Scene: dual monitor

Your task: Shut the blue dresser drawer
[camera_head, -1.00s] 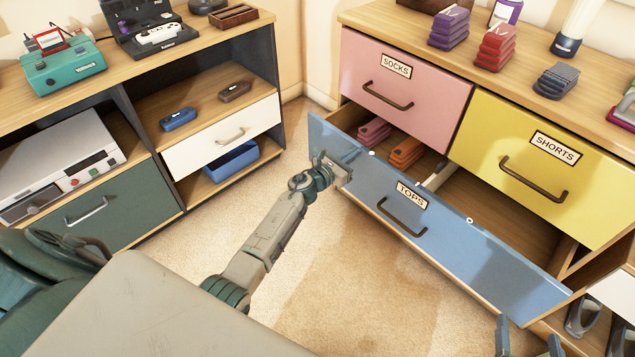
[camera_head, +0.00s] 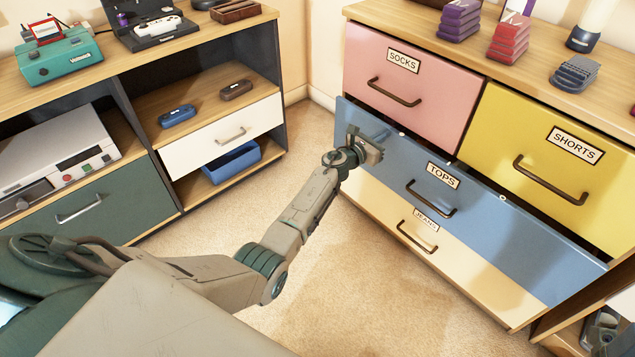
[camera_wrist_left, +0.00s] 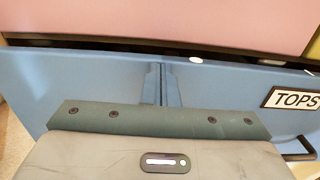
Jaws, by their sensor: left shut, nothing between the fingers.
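The blue dresser drawer (camera_head: 500,211), labelled TOPS, is nearly shut, with a narrow dark gap along its top edge. It has a dark handle (camera_head: 430,198). My left gripper (camera_head: 376,136) is shut and empty, at the left part of the blue front. In the left wrist view the shut fingers (camera_wrist_left: 160,84) point at the blue front (camera_wrist_left: 85,80) and look to be against it; exact contact is hard to tell.
Above are a pink SOCKS drawer (camera_head: 418,93) and a yellow SHORTS drawer (camera_head: 545,165), both shut. Below is a cream JEANS drawer (camera_head: 440,255). A shelf unit (camera_head: 205,97) stands at left. Carpet (camera_head: 330,275) between the units is clear.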

